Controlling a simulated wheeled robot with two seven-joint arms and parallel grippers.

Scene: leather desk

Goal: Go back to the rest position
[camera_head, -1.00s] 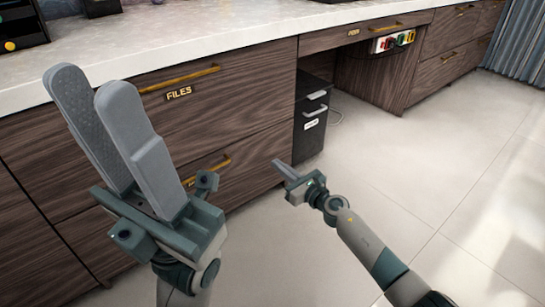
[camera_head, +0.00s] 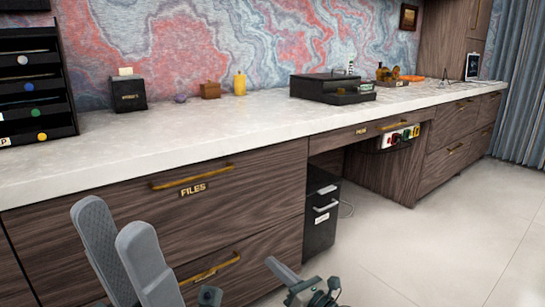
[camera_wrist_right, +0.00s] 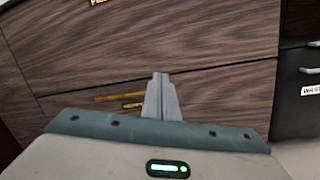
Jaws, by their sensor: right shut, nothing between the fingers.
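My left gripper (camera_head: 112,214) is at the bottom left of the head view, fingers pointing up with a gap between them. It is open and empty, in front of the wooden drawers. My right gripper (camera_head: 274,264) is low at the bottom middle of the head view, left of the black file cabinet. In the right wrist view the right gripper (camera_wrist_right: 161,76) has its fingers together and holds nothing. It points toward a drawer front (camera_wrist_right: 215,95) with a brass handle (camera_wrist_right: 120,97).
A white countertop (camera_head: 200,130) runs above the FILES drawer (camera_head: 240,190). A black tray rack (camera_head: 35,90), a black box (camera_head: 127,93) and a black device (camera_head: 325,88) stand on it. The black file cabinet (camera_head: 320,215) stands under the counter. The floor (camera_head: 450,230) at right is clear.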

